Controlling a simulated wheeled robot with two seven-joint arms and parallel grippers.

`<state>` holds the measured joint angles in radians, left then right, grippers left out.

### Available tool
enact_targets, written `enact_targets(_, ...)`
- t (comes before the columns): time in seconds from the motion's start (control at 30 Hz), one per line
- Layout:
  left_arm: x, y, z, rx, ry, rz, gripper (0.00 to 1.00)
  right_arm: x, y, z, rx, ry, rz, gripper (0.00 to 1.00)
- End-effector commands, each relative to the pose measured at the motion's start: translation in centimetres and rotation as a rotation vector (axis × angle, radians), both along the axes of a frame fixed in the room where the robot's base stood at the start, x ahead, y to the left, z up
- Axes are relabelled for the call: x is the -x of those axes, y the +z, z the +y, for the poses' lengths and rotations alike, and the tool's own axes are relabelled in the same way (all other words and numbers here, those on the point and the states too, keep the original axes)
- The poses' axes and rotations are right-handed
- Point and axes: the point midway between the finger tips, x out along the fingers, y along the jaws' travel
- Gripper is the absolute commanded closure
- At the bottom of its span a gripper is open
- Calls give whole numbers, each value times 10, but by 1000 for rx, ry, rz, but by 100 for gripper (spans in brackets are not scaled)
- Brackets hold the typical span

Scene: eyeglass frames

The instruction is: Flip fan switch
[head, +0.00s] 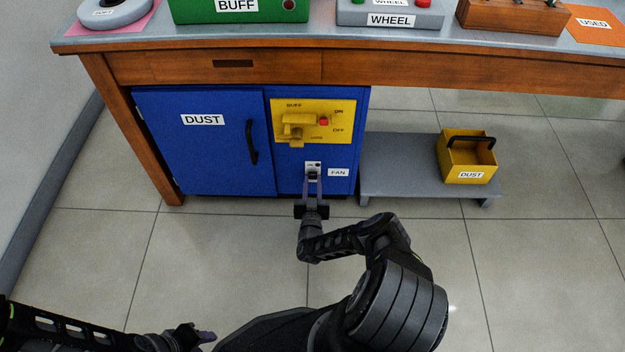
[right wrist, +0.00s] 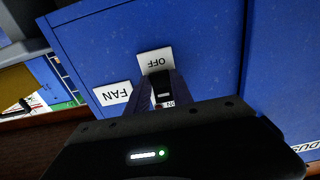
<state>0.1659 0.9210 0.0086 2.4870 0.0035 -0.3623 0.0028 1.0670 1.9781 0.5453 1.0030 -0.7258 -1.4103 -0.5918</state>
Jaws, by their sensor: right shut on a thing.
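The fan switch (head: 313,167) is a small white plate low on the blue cabinet, left of the FAN label (head: 338,172). In the right wrist view the picture is upside down, and the black switch lever (right wrist: 162,84) stands between the OFF label (right wrist: 155,61) and a partly hidden ON label. My right gripper (head: 312,180) reaches the switch from the front, its purple fingers shut on the lever, one on each side. Which way the lever is set I cannot tell. My left gripper (head: 205,337) is at the lower left, far from the cabinet; its jaw opening is unclear.
The cabinet's DUST door (head: 195,150) with a black handle is shut. Above the switch is a yellow panel (head: 335,105) with a knob and red button. A grey shelf (head: 400,165) holds a yellow DUST bin (head: 465,172) at right.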

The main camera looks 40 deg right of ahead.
Motion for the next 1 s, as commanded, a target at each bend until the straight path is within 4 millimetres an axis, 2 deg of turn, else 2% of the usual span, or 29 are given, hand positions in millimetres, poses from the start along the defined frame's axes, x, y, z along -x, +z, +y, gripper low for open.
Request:
enact_targets(0.43,-1,-1,0,-1,2,-2,64,2,-3,4,28,6,-34,100)
enact_targets(0.47,-1,-1,0,-1,2,-2,64,2,-3,4,28,6,-34,71)
enact_targets(0.5,-1,-1,0,-1,2,-2,64,2,-3,4,28,6,-34,68)
enact_targets(0.7,-1,-1,0,0,2,-2,64,1,-3,2,28,5,-34,52)
enact_targets(1.0,-1,-1,0,-1,2,-2,64,2,-3,2,29,4,-32,51)
